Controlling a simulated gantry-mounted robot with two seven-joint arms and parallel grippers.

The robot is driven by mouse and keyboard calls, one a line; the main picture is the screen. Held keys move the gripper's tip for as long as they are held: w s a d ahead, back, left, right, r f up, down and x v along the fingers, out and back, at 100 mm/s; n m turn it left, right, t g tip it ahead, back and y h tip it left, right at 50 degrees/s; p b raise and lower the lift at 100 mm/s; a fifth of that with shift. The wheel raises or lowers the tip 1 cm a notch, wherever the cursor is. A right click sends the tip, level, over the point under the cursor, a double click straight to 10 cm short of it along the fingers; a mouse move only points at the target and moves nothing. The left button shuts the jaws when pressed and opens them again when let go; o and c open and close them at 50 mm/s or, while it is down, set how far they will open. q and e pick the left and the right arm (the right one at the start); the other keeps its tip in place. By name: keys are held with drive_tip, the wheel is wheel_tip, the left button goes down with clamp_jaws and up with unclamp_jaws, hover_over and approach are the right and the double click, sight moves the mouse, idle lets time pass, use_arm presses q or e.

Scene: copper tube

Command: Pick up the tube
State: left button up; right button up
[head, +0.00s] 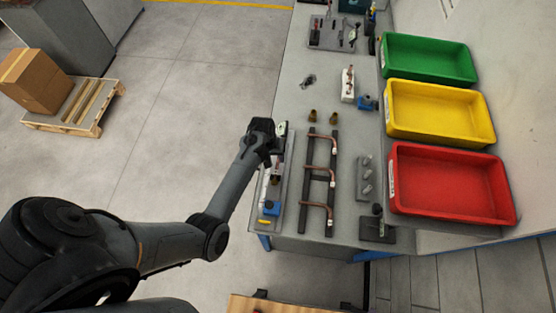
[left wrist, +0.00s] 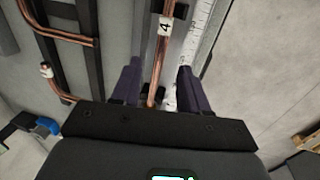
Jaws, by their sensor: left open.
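A copper tube (left wrist: 158,58) with a white label marked 4 (left wrist: 165,26) lies along a grey metal fixture beside a ruler-like scale in the left wrist view. My left gripper (left wrist: 160,68) is open, with one dark finger on each side of the tube. I cannot tell how far above the tube the fingertips are. In the head view, my left gripper (head: 280,132) is over the long fixture at the table's left edge, and it hides part of that fixture. My right gripper is not in view.
A black rack (head: 307,187) holding bent copper tubes stands just right of the fixture. Red (head: 398,208), yellow (head: 395,130) and green (head: 388,77) bins line the right side. Small brass parts and tools lie further back.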

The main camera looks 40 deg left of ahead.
sight(278, 161)
use_arm(q)
drive_tip(key=shift+w+d+f, duration=0.1)
drive_tip(key=shift+d+f, duration=0.1)
drive_tip(key=shift+f, duration=0.6)
drive_tip(key=shift+d+f, duration=0.15)
drive_tip(key=shift+f, duration=0.6)
drive_tip(key=shift+c, duration=0.2)
clamp_jaws()
